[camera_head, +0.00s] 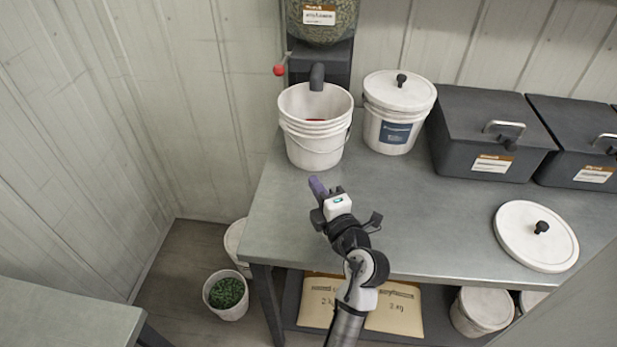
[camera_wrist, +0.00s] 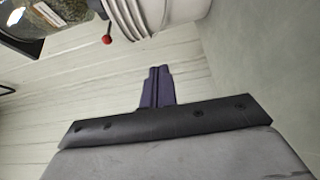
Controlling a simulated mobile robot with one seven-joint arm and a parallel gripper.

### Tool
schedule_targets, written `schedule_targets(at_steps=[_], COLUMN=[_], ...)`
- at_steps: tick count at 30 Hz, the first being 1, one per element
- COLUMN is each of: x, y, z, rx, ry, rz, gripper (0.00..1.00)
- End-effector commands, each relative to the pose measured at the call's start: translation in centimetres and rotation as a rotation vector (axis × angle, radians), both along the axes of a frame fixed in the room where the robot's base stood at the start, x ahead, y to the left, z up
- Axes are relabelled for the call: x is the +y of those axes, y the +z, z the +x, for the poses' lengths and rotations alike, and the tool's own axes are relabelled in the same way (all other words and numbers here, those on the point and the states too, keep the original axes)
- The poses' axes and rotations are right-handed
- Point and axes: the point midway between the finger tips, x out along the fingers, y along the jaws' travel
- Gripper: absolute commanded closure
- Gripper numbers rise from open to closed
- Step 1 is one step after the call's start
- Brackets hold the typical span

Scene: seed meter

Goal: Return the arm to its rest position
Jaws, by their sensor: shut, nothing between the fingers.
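My gripper (camera_head: 317,187) reaches out over the left part of the grey metal bench (camera_head: 420,222) in the head view. Its purple fingers lie close together with nothing between them. They point toward the open white bucket (camera_head: 315,150) under the seed dispenser and appear apart from it. In the wrist view the shut purple fingers (camera_wrist: 156,87) show at the middle, with the bucket's ribbed side (camera_wrist: 150,14) at the top edge. Something small and red shows inside the bucket, mostly hidden by its rim.
The dispenser (camera_head: 322,18) has a red-knobbed lever (camera_head: 279,70). A lidded bucket (camera_head: 394,125), two dark bins (camera_head: 465,125) and a loose white lid (camera_head: 535,236) are on the bench. Below are seed bags (camera_head: 395,311) and a bucket with green contents (camera_head: 225,295). The bench's middle is clear.

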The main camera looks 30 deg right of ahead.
Motion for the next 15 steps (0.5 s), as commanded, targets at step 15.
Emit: schedule_targets(at_steps=[15], x=[6.4], y=[4.7], z=[2.5], rx=[-0.178], ry=[0.176], rz=[-0.001], gripper=[1.00])
